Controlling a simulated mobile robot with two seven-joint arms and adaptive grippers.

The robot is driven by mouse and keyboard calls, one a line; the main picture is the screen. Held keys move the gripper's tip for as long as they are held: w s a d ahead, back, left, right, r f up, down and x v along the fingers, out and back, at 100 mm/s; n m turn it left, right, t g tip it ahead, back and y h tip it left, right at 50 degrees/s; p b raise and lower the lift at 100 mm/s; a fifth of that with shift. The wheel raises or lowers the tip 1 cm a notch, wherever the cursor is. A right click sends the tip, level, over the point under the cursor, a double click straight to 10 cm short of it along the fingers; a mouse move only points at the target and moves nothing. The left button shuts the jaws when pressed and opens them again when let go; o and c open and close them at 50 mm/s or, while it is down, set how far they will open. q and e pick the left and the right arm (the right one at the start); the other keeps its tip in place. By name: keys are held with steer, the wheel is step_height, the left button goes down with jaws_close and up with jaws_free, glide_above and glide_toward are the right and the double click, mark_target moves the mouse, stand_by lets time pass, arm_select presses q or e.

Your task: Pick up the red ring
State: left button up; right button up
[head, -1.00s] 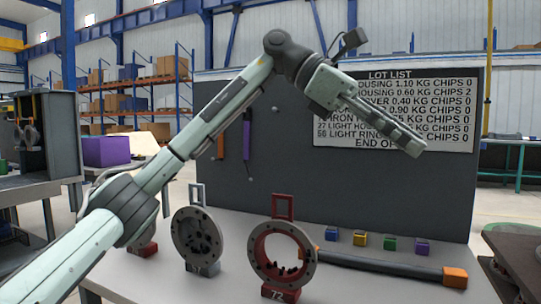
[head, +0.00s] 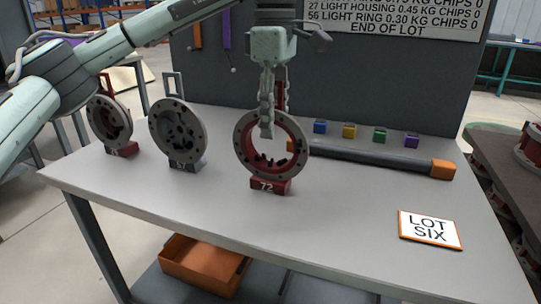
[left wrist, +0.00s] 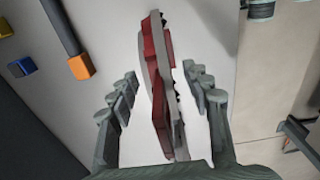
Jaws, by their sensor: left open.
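A ring with a grey bolted rim, red inner wall, red upper handle and red base marked 72 (head: 243,150) stands upright on the grey table. My left gripper (head: 267,128) points down at its top, in front of the red handle, and hides part of its upper rim. In the left wrist view the ring (left wrist: 158,70) shows edge-on between the two spread fingers of my left gripper (left wrist: 157,90). The gripper is open and holds nothing. My right gripper is not in view.
A grey housing (head: 163,125) and another ring-shaped part with red base (head: 94,120) stand to the left. A dark bar with orange ends (head: 380,158) lies behind right, before small coloured cubes (head: 349,130). A LOT SIX sign (head: 430,229) lies front right.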

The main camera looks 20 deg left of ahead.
arm_select(q)
steer(key=shift+f, duration=0.35)
steer(key=shift+c, duration=0.5)
jaws_close()
steer(key=shift+r, duration=0.1)
